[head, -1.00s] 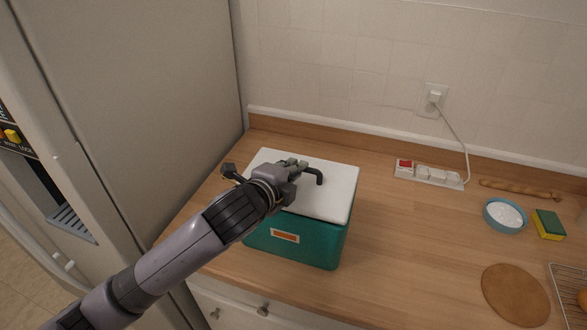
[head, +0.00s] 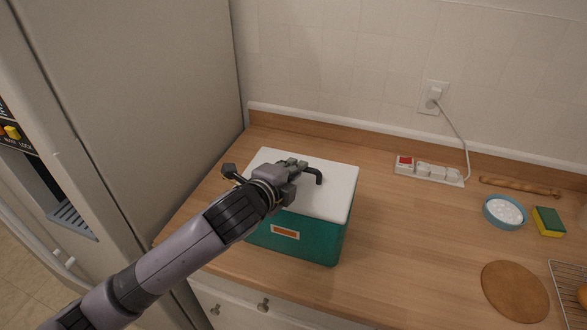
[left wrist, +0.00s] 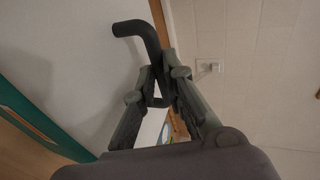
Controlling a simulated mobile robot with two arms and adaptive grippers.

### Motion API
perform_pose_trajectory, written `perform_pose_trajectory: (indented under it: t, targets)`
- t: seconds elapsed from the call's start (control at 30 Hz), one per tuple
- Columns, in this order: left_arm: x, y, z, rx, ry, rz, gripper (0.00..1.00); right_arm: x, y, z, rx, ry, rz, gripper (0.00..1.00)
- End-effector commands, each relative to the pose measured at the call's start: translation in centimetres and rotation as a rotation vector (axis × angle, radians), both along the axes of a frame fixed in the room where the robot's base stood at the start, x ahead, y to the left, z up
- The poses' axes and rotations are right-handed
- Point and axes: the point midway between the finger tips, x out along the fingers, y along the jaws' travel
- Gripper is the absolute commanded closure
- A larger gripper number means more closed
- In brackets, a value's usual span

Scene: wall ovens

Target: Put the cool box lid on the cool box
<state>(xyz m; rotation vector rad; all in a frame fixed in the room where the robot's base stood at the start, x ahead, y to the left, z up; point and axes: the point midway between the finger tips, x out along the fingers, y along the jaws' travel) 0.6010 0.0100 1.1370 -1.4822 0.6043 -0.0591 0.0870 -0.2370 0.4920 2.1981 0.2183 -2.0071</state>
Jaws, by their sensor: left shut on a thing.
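The teal cool box (head: 315,240) with an orange label stands on the counter beside the fridge. The white cool box lid (head: 335,190) lies over its top, and its edges look roughly lined up with the box. My left gripper (head: 298,174) is over the lid, shut on its dark bent handle (head: 316,176). In the left wrist view the fingers (left wrist: 160,90) close around the handle (left wrist: 140,30) above the white lid (left wrist: 80,50), with the teal box edge (left wrist: 35,125) at left. Whether the lid is fully seated cannot be told. My right gripper is not in view.
A fridge (head: 130,100) stands close on the left. To the right are a power strip (head: 428,172), a blue bowl (head: 505,212), a sponge (head: 548,221), a rolling pin (head: 520,188), a round board (head: 515,291) and a wire rack (head: 568,300). The counter between is clear.

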Motion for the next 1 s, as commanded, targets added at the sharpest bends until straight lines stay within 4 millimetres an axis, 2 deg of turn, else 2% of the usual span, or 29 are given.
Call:
perform_pose_trajectory:
  t: [0.17,0.2,0.53,0.87,1.0]
  targets:
    - [0.0,0.0,0.1,-0.001,-0.003,0.000,1.00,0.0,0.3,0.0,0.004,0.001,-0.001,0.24]
    - [0.0,0.0,0.1,-0.001,-0.003,0.000,0.87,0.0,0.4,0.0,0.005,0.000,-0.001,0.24]
    - [0.0,0.0,0.1,-0.001,-0.002,0.000,0.66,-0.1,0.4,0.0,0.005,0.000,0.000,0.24]
    - [-0.2,0.1,0.0,0.000,0.001,0.000,0.66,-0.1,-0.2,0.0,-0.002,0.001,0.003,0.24]
    - [-1.3,0.6,0.5,0.000,0.000,-0.001,0.66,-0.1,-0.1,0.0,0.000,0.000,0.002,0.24]
